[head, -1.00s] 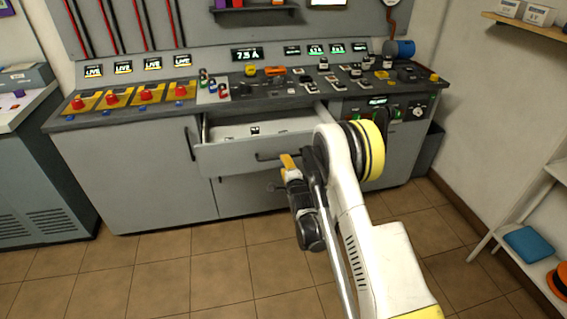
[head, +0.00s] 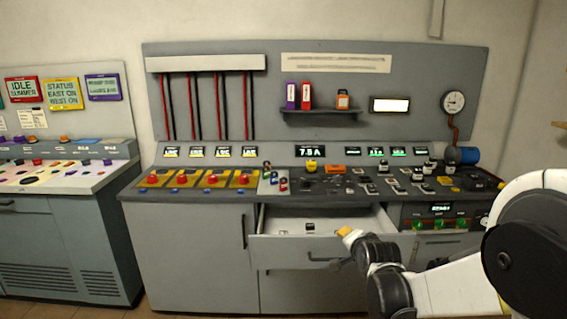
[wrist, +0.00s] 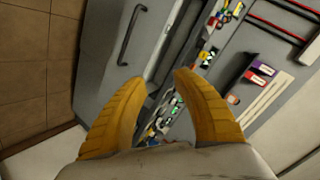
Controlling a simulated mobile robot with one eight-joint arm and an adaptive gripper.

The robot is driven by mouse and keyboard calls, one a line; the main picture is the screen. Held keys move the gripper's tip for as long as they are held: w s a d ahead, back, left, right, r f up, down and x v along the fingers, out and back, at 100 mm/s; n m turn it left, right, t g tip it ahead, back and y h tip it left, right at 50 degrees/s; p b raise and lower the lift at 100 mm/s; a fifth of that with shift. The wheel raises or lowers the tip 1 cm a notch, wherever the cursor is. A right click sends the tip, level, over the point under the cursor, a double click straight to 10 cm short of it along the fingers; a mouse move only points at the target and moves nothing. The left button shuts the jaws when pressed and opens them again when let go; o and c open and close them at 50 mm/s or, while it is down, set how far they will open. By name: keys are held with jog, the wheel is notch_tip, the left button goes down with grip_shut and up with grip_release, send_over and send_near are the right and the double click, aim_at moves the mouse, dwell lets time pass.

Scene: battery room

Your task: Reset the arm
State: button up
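My arm (head: 450,283) reaches in from the right of the head view, bent, with white links and dark joints. My gripper (head: 346,233) shows there as a small yellow tip in front of the open drawer (head: 290,253). In the wrist view my gripper (wrist: 158,95) has its two yellow ribbed fingers spread apart with nothing between them. Beyond the fingers the wrist view shows the grey cabinet front (wrist: 112,50) and the console controls, tilted.
The drawer sticks out from the grey console, with small dark items inside. The console top (head: 330,183) carries red buttons, switches and loose parts. A shelf (head: 320,111) holds binders. A second console (head: 60,190) stands at left. Floor shows at lower left.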

jog(key=s+r+n+g, duration=0.1)
jog(key=s+n, duration=0.4)
jog(key=s, duration=1.2)
jog(key=s+r+n+g, duration=0.2)
jog(key=s+n+g, duration=0.2)
jog(key=s, duration=1.4)
jog(key=shift+s+n, duration=0.25)
jog(key=shift+n, duration=0.65)
